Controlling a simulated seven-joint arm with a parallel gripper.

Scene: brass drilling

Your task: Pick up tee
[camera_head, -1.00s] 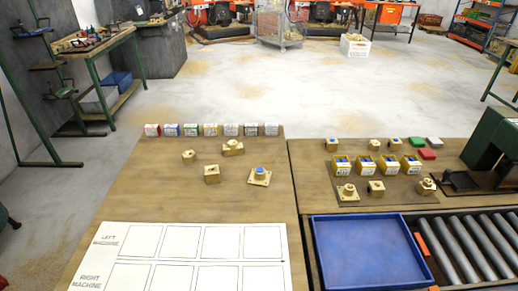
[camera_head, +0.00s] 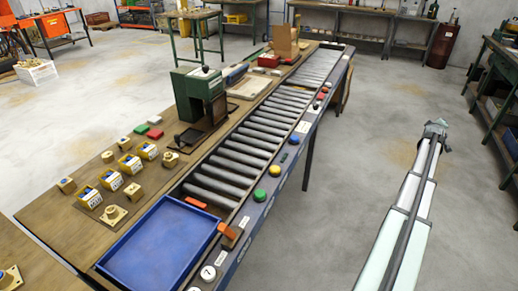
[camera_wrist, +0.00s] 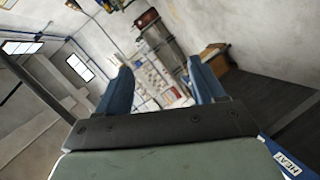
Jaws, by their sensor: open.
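Several small brass fittings stand on the wooden table at the left of the head view, among them a square-flanged one (camera_head: 115,214), a blocky one (camera_head: 133,191) and one with a knob-like top (camera_head: 170,158). They are too small for me to tell which is the tee. Another flanged fitting with a blue top (camera_head: 9,278) is cut by the left edge. My gripper (camera_wrist: 165,88) is open and empty in the wrist view, its two blue fingers apart. In the head view my arm reaches out at the right, over the floor, far from the fittings.
A blue tray (camera_head: 160,250) sits at the front end of a roller conveyor (camera_head: 240,155). Yellow boxes (camera_head: 112,180) stand among the fittings, with a green machine (camera_head: 197,95) behind. Coloured buttons line the conveyor's side. The floor right of the conveyor is open around my arm.

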